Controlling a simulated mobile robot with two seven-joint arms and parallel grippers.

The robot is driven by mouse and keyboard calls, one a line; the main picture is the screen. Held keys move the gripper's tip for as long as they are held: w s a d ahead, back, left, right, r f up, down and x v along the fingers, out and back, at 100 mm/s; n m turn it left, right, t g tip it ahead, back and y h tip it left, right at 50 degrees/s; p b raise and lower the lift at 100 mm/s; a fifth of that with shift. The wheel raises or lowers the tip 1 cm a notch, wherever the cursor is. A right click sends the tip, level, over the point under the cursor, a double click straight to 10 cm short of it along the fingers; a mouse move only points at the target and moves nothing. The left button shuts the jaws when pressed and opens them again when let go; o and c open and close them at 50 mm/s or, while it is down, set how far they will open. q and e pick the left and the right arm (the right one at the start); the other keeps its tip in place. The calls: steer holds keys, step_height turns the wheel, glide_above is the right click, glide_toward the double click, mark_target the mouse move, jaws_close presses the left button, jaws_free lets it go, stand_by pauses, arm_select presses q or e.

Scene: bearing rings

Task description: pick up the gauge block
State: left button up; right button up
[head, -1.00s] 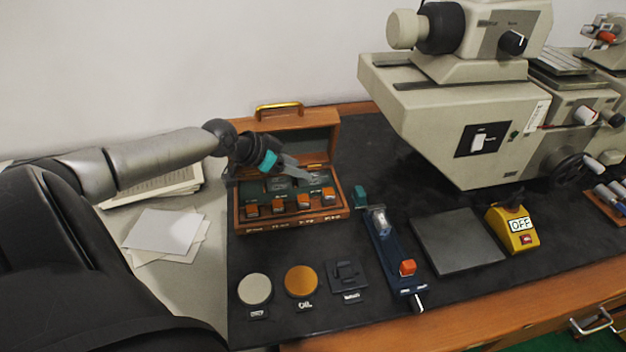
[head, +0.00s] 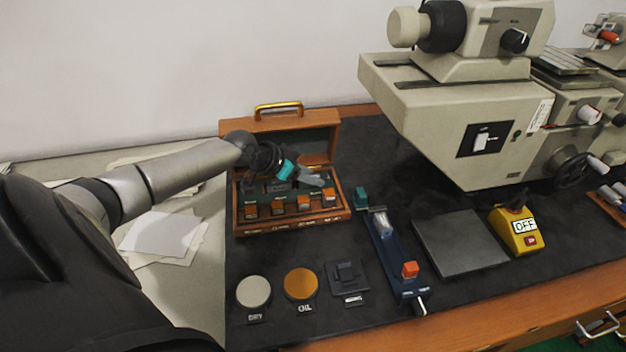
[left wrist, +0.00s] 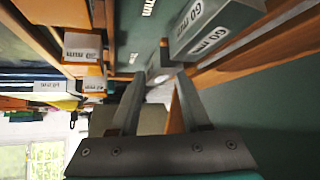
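An open wooden case (head: 292,227) with green lining stands left of centre in the head view. It holds several small gauge blocks in its front row, one of them a gauge block (head: 251,210) at the left, seated among orange-brown wooden parts. In the left wrist view a larger grey gauge block (left wrist: 212,24) marked 60 mm lies at the upper right, and a smaller pale block (left wrist: 82,42) sits at the left. My left gripper (head: 314,180) is over the right part of the case. My right gripper is not in view.
The raised lid (head: 285,122) stands behind my gripper. A blue fixture (head: 388,245), a grey plate (head: 460,242) and a yellow OFF switch box (head: 517,230) lie to the right. Round DRY (head: 253,291) and OIL (head: 300,284) pads lie in front. A large beige machine (head: 460,110) overhangs the mat.

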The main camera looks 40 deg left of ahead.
arm_select(q)
jaws_close()
stand_by(0.3)
stand_by(0.4)
